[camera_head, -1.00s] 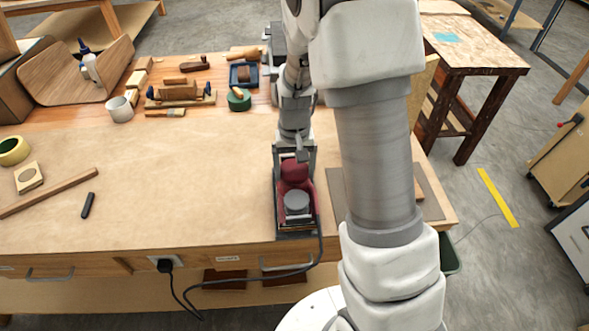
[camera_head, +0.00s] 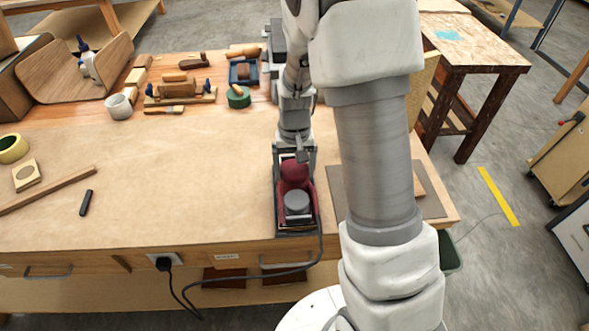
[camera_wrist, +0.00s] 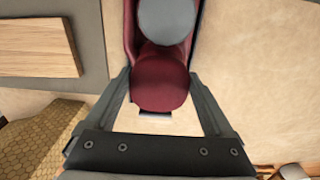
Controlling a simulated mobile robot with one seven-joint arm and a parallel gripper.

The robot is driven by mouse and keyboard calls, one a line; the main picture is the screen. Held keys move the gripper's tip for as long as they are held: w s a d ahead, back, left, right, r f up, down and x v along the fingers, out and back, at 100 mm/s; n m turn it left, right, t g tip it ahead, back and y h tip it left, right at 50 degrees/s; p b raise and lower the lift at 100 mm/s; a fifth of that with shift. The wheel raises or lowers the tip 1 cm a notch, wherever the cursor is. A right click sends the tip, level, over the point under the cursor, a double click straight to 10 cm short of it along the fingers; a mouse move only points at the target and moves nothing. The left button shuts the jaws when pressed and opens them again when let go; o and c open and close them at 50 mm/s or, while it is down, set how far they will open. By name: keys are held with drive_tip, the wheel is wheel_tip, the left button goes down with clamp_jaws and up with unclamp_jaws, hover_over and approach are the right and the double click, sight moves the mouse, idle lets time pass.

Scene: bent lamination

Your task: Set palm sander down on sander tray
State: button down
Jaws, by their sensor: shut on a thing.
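The palm sander (camera_head: 294,175) is dark red with a round grey cap. It is upright at the front edge of the bench, and its cord runs from its front down to a socket in the bench front. In the wrist view the sander (camera_wrist: 160,72) sits between the two fingers. My gripper (camera_wrist: 160,88) is shut on its red body from behind; the gripper also shows in the head view (camera_head: 295,156). The dark sander tray (camera_head: 297,234) shows as a narrow rim around and below the sander. Whether the sander's base touches the tray is hidden.
A grey mat (camera_head: 430,190) with a wooden block (camera_wrist: 38,45) lies to the right, partly behind my arm. A black marker (camera_head: 86,203), a wooden strip (camera_head: 45,191) and a tape roll (camera_head: 12,149) lie left. Tools stand at the back. The bench middle is clear.

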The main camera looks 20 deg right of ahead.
drive_tip(key=shift+f+b, duration=0.3)
idle(0.5)
drive_tip(key=shift+c, duration=0.4)
unclamp_jaws()
drive_tip(key=shift+o, duration=0.4)
drive_tip(key=shift+f, duration=0.1)
drive_tip(key=shift+r+p, duration=2.5)
drive_tip(key=shift+r, duration=1.05)
